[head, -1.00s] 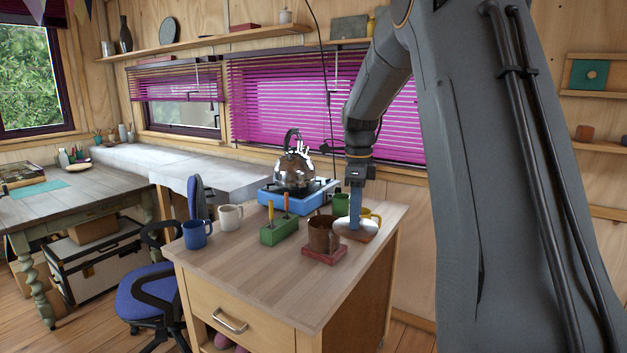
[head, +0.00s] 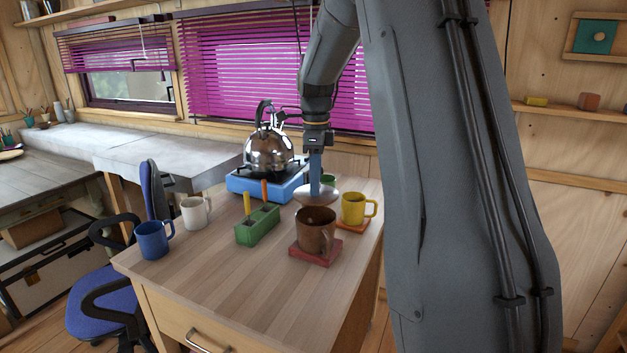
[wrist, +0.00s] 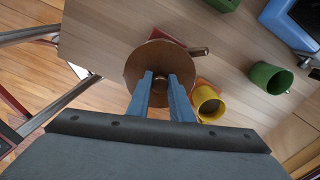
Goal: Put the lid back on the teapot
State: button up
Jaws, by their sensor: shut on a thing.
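My gripper (head: 315,180) is shut on a round, shiny lid (head: 314,199), holding it level above the table behind the brown mug's rim. In the wrist view the lid (wrist: 143,82) is a brownish disc pinched at its centre between my blue fingers (wrist: 161,84). A shiny metal kettle-like teapot (head: 268,155) with a dark arched handle stands on the blue stove (head: 240,187), left of and behind my gripper. I cannot see whether its top is open. The lid is apart from it.
A brown mug (head: 315,232) on a red coaster (head: 314,259) stands close below the lid. A yellow mug (head: 353,209) is right; a green mug (wrist: 268,77) is behind. A green holder (head: 257,228), white mug (head: 192,212) and blue mug (head: 152,240) stand left. The front tabletop is clear.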

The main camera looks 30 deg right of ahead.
aim_at(315, 198)
jog(key=shift+f+b, duration=1.25)
jog(key=shift+f, duration=1.25)
jog(key=shift+p, duration=0.45)
jog(key=shift+f+p, duration=0.45)
jog(key=shift+f, duration=0.1)
dwell(1.4)
jog(key=o, duration=1.5)
jog(key=shift+r, duration=0.1)
jog(key=shift+r+p, duration=2.5)
jog(key=shift+r, duration=0.9)
